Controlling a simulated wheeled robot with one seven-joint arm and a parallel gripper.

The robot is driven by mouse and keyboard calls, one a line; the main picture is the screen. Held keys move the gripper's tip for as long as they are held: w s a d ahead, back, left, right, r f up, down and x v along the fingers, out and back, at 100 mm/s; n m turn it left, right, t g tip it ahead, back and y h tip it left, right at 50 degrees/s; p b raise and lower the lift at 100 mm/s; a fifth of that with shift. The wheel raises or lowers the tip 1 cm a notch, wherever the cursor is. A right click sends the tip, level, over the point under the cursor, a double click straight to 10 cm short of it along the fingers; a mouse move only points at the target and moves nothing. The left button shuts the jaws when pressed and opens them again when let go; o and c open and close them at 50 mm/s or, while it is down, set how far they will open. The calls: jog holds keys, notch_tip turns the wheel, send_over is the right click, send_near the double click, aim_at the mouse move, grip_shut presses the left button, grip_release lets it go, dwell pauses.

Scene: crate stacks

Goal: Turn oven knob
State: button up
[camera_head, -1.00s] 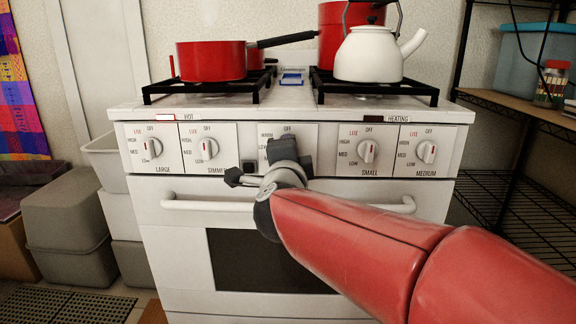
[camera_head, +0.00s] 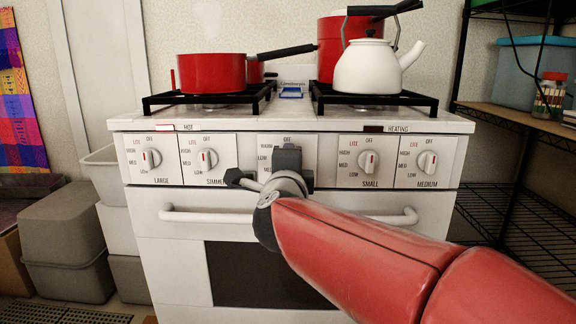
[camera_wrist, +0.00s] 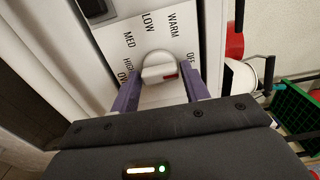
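The oven's centre knob (camera_wrist: 158,66) is white with a red mark. It shows in the wrist view on a panel lettered OFF, WARM, LOW, MED and HIGH. The red mark sits on the side toward OFF. My gripper (camera_wrist: 160,70) is open, with its two purple fingers on either side of the knob; I cannot tell whether they touch it. In the head view my gripper (camera_head: 287,152) is in front of the centre panel (camera_head: 268,142) of the white stove (camera_head: 180,232) and hides the knob and part of the lettering.
Other knobs (camera_head: 207,159) flank the centre panel. The oven door handle (camera_head: 200,217) runs below my gripper. A red pan (camera_head: 211,74) and a white kettle (camera_head: 366,66) stand on the burners. Grey bins (camera_head: 68,235) stand at the left, a black shelf rack (camera_head: 510,215) at the right.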

jog(key=shift+o, duration=1.2)
jog(key=s, duration=0.7)
jog(key=shift+s+a+p, duration=0.15)
jog(key=shift+s+p, duration=0.25)
